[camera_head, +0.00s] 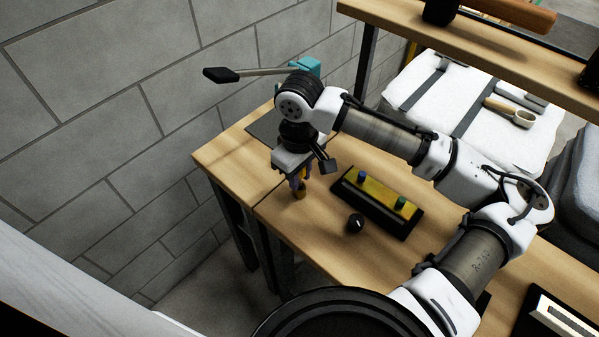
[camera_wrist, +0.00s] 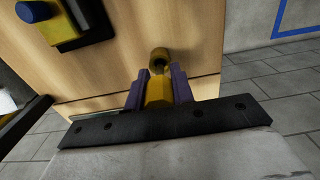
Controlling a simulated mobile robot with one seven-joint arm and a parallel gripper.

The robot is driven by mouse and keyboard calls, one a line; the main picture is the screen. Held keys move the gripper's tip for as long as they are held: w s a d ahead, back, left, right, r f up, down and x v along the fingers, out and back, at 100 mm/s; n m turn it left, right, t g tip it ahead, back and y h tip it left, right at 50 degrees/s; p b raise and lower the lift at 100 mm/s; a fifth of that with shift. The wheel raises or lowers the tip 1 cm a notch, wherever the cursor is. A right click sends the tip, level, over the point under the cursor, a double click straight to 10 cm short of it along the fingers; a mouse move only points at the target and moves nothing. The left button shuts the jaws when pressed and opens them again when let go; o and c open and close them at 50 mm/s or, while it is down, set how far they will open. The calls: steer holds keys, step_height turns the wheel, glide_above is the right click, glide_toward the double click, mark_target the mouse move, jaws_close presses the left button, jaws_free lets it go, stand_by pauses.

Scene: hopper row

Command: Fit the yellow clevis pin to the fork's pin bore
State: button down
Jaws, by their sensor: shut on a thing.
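My gripper (camera_head: 299,185) points down over the left end of the wooden bench. Its purple fingers are shut on the yellow clevis pin (camera_head: 300,194), which hangs below them. In the wrist view the pin (camera_wrist: 157,92) sits between the two fingers (camera_wrist: 158,88), and a brass-coloured round end (camera_wrist: 159,58) shows beyond the fingertips. I cannot tell whether the pin touches the bench. A teal fixture (camera_head: 306,65) with a long lever (camera_head: 255,73) stands behind my wrist and is mostly hidden. I cannot make out the fork or its pin bore.
A black tray with a yellow insert (camera_head: 376,194) holds a blue pin (camera_head: 362,177) and a green one (camera_head: 401,202), right of my gripper. A black knob (camera_head: 355,223) lies in front of it. A block wall (camera_head: 110,130) stands left; a raised shelf (camera_head: 480,40) is behind.

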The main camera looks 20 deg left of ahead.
steer(key=shift+r, duration=0.1)
step_height(320, 180, up, 3)
steer(key=p, duration=0.3)
stand_by(0.3)
stand_by(1.0)
steer(key=c, duration=1.9)
jaws_free()
jaws_close()
